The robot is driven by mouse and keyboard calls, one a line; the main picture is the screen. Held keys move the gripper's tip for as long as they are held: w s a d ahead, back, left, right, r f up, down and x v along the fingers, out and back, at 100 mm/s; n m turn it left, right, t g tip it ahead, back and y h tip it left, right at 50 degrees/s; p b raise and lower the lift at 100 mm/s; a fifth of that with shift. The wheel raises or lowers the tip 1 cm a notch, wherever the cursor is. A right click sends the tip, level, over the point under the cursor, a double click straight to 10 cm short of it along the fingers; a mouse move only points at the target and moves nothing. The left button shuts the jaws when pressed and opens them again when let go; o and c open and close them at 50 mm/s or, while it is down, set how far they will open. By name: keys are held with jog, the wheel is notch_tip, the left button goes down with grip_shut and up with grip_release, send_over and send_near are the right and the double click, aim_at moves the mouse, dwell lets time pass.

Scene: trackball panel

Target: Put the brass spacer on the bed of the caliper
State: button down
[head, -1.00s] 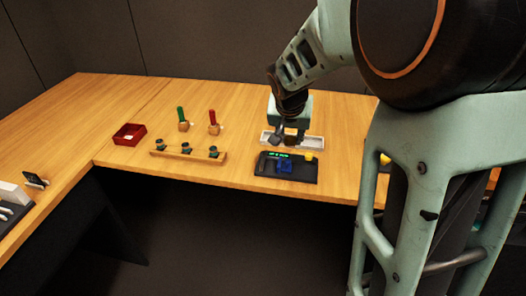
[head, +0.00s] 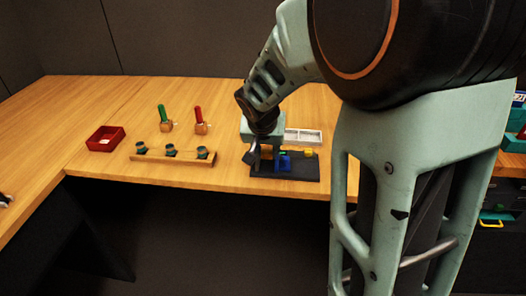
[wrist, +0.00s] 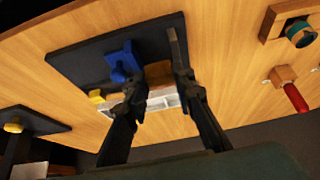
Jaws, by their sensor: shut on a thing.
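The caliper (head: 300,174) is a dark flat device near the table's front edge, with a blue block (head: 285,161) and a yellow knob (head: 308,152). It also shows in the wrist view (wrist: 85,62). My gripper (head: 264,161) is low over the caliper's left part, left of the blue block. In the wrist view its fingers stand either side of a small tan-brown piece (wrist: 158,72), which looks like the brass spacer. The fingers hide part of its outline. I cannot tell whether it touches the bed.
A white compartment tray (head: 303,136) lies behind the caliper. To the left are a wooden rack (head: 172,158) with several dark teal-topped pieces, green (head: 163,113) and red (head: 199,114) handled tools, and a red box (head: 105,138). Another dark device (wrist: 30,120) shows in the wrist view.

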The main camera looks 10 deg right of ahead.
jog(key=shift+f, duration=0.25)
jog(key=shift+f+b, duration=0.35)
jog(key=shift+b, duration=0.05)
jog(key=shift+s+f+b, duration=0.15)
jog(key=shift+f+b, duration=0.1)
jog(key=shift+b, duration=0.1)
jog(key=c, duration=1.9)
grip_release()
jog(key=shift+c, duration=0.2)
jog(key=o, duration=0.3)
jog(key=shift+d+f, duration=0.1)
jog(key=shift+f, duration=0.1)
jog(key=shift+s+r, duration=0.1)
